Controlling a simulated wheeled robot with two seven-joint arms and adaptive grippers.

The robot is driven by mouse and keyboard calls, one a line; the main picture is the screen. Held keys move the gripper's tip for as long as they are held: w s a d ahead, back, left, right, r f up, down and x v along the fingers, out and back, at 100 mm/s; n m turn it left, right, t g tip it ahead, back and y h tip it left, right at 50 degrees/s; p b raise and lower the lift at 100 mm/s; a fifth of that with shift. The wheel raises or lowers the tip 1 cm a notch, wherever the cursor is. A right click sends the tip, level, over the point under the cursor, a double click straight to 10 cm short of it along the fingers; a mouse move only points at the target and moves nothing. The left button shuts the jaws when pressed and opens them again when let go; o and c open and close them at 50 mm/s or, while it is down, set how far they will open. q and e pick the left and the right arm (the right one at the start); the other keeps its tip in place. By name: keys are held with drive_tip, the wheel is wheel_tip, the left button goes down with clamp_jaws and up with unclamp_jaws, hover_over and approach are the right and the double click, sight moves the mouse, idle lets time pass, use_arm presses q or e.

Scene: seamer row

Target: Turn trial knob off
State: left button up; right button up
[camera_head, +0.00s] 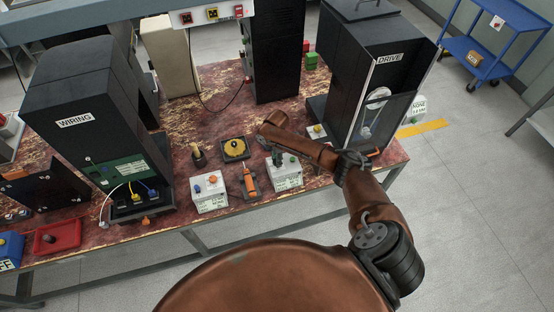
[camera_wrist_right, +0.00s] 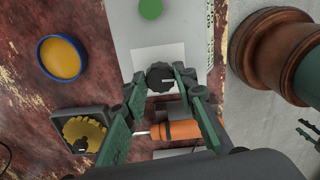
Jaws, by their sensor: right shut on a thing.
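A white control box (camera_head: 288,177) with a green button stands near the front edge of the bench. My right gripper (camera_head: 278,158) reaches down over its left part in the head view. In the right wrist view, the box's black ribbed knob (camera_wrist_right: 160,76) with a pale pointer line sits between the green fingertips of my right gripper (camera_wrist_right: 158,84). The gripper is shut on this knob. The green button (camera_wrist_right: 150,8) is beyond the knob. Small dark green finger-like parts at the right wrist view's right edge may be my left gripper (camera_wrist_right: 308,136); its state is unclear.
Another white box (camera_head: 209,192) with blue and orange buttons stands further left. The black DRIVE cabinet (camera_head: 355,60) rises at the right; the WIRING cabinet (camera_head: 80,90) stands left.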

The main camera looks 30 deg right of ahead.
drive_tip(key=shift+n, duration=0.5)
drive_tip(key=o, duration=1.1)
wheel_tip(320, 180, up, 12)
drive_tip(key=shift+r, duration=0.1)
idle(0.4)
